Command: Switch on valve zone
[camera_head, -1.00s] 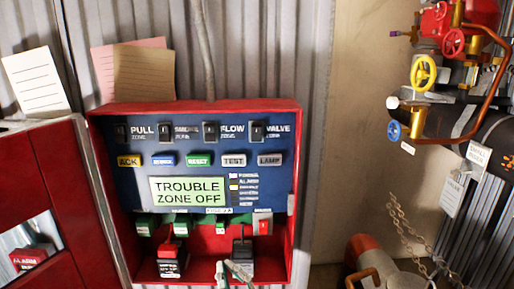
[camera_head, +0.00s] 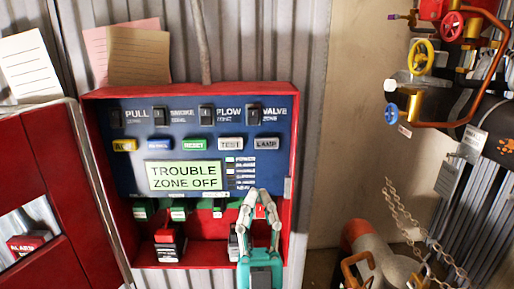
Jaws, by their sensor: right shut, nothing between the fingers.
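The red alarm panel (camera_head: 97,140) has a blue face with a row of black rocker switches at its top. The VALVE ZONE switch (camera_head: 254,114) is the rightmost of them, in plain view. The lit display (camera_head: 184,176) reads "TROUBLE ZONE OFF". My right gripper (camera_head: 258,200) is shut and empty, pointing up in front of the panel's lower right part. It is well below the VALVE ZONE switch and hides part of the lower compartment. Whether it touches the panel cannot be told. My left gripper is not in view.
The PULL (camera_head: 116,118), second (camera_head: 159,116) and FLOW (camera_head: 207,115) switches stand left of the VALVE switch. Coloured buttons sit below them. A red cabinet (camera_head: 70,200) is at left. Pipes with a yellow handwheel (camera_head: 421,57) and a hanging chain (camera_head: 400,215) are at right.

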